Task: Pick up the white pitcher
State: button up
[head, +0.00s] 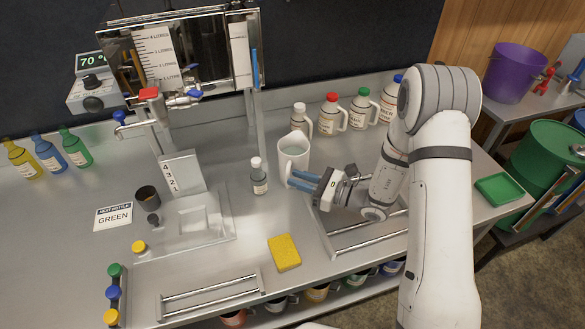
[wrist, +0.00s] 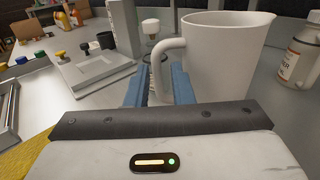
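My gripper (head: 290,180) is low over the counter, on the near side of the pitcher. In the wrist view its blue fingers (wrist: 157,88) are apart, with the lower part of the handle showing between them. A gap shows beside the handle, so they do not look closed on it. Whether either finger touches it cannot be told.
A small white-capped bottle (head: 259,177) stands left of the pitcher. Several capped jugs (head: 330,114) stand behind it. A yellow sponge (head: 284,252) lies in front, and a metal rail (head: 365,240) runs near the counter's front edge.

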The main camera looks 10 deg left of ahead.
jog(key=a, duration=0.5)
jog(key=shift+w+a+r, duration=0.2)
jog(key=shift+w+a, duration=0.05)
jog(key=shift+w, duration=0.05)
grip_shut()
jog(key=shift+r, duration=0.1)
dwell(1.0)
